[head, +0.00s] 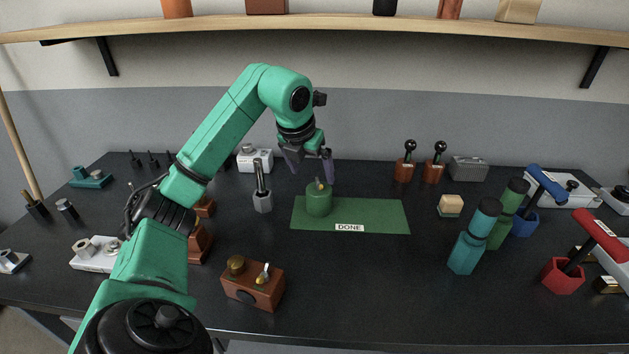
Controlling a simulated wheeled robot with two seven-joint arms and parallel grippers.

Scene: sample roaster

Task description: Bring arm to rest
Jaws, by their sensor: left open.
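My left arm comes in from the lower left, rises and bends down near the middle of the table. My left gripper (310,166) is open, its two dark fingers pointing down above and behind a green cylinder (319,202). The cylinder stands on a green mat (377,213) with a "DONE" label (349,228) on its front edge. I see nothing between the fingers, and I cannot tell if they touch the cylinder's top. My right gripper is not in view.
A brown box with knobs (252,288) stands in front, a grey holder (262,195) left of the mat. Teal (467,252), green (496,234), blue and red (563,276) items crowd the right. A wooden shelf (350,27) runs above. The front middle of the table is clear.

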